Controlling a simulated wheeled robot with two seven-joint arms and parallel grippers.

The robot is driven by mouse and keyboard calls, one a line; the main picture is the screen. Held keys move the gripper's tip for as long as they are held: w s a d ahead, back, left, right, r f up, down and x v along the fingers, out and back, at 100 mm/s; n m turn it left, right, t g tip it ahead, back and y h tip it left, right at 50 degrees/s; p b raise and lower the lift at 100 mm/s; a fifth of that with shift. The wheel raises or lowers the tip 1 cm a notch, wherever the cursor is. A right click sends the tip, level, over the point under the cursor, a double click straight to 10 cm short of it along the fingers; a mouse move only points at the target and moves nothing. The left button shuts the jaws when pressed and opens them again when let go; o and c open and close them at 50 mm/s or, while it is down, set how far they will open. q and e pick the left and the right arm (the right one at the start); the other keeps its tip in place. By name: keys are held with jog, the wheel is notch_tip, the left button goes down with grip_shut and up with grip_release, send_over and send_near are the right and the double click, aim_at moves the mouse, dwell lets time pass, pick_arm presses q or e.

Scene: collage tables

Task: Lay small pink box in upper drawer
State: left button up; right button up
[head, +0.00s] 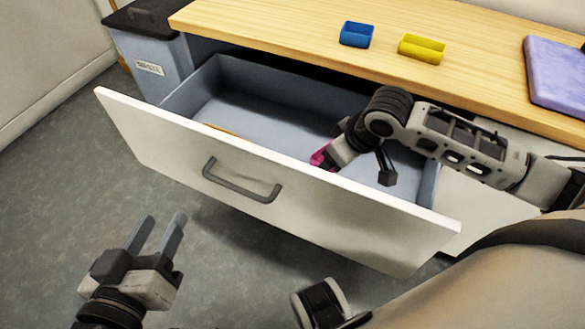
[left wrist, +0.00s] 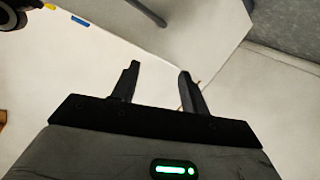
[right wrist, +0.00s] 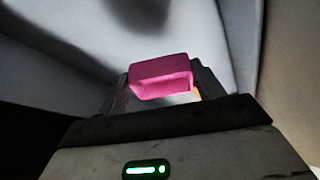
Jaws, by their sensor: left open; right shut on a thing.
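The small pink box (head: 320,157) is held by my right gripper (head: 332,158) inside the open upper drawer (head: 232,148), near its front panel. In the right wrist view the pink box (right wrist: 160,75) sits between the two fingers, with the drawer's grey inside around it. I cannot tell whether the box touches the drawer floor. My left gripper (head: 158,236) is open and empty, in front of the drawer and low over the floor. Its two spread fingers also show in the left wrist view (left wrist: 157,85).
A blue box (head: 357,34), a yellow box (head: 422,48) and a purple item (head: 557,74) lie on the wooden top (head: 260,22). An orange item (head: 222,130) lies partly hidden behind the drawer front. A grey bin (head: 152,62) stands left of the cabinet.

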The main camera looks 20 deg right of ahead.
jog(key=shift+w+d+f+b, duration=0.15)
jog(key=shift+f+b, duration=0.3)
jog(key=shift+f, duration=0.45)
notch_tip(320, 180, down, 5)
jog(key=shift+r+b, duration=0.2)
jog(key=shift+b, duration=1)
notch_tip(320, 180, down, 2)
jog(key=shift+f+b, duration=0.2)
jog(key=shift+b, duration=0.5)
notch_tip(320, 180, down, 2)
jog(key=shift+f+b, duration=0.1)
jog(key=shift+b, duration=0.5)
pick_arm(q)
jog(key=r+t+h, duration=0.1)
jog(key=w+d+r+t+h, duration=0.1)
jog(key=shift+w+r, duration=0.1)
jog(key=shift+r, duration=0.25)
pick_arm(e)
jog(key=o, duration=1)
pick_arm(q)
jog(key=shift+n, duration=0.3)
